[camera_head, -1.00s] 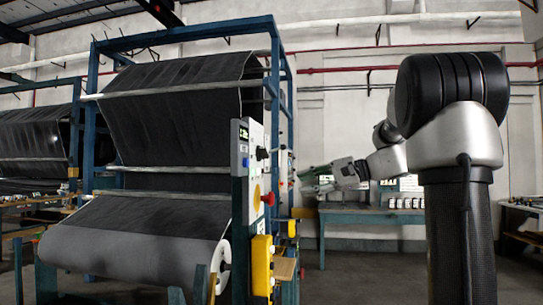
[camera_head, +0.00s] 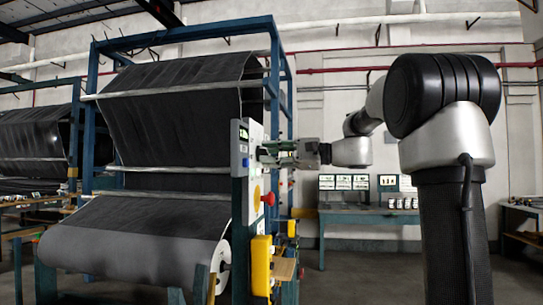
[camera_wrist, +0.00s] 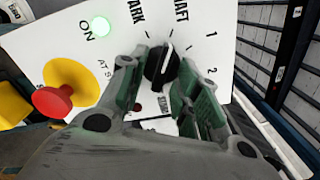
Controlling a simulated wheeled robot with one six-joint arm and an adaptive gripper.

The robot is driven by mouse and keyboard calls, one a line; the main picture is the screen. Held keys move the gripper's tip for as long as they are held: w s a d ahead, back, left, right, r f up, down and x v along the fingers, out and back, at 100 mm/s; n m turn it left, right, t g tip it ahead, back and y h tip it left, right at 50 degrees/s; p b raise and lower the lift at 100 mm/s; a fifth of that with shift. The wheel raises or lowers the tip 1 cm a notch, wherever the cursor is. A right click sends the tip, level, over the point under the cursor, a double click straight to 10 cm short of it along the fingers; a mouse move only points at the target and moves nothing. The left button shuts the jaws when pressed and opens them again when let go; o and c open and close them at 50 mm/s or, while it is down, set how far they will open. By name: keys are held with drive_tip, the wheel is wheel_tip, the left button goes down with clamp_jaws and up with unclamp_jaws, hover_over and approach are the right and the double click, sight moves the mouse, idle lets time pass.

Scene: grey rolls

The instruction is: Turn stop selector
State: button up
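The stop selector (camera_wrist: 160,66) is a black round knob with a white pointer line on a white control panel (camera_wrist: 222,22). In the wrist view the line points up between the partly visible labels ending "ARK" and "AFT"; 1 and 2 follow to the right. My gripper (camera_wrist: 160,72) has its green-padded fingers apart, one on each side of the knob. I cannot tell whether they touch it. In the head view my gripper (camera_head: 266,152) reaches the panel from the right and hides the knob.
A red mushroom button (camera_wrist: 52,102) on a yellow base sits left of the knob, near my left finger. A green lamp (camera_wrist: 101,26) marked ON is lit. A dark fabric roll (camera_head: 135,245) stands left of the panel; a bench (camera_head: 370,216) stands behind.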

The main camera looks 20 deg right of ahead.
clamp_jaws()
drive_tip(key=shift+n, duration=4.1)
unclamp_jaws()
drive_tip(key=shift+r, duration=0.1)
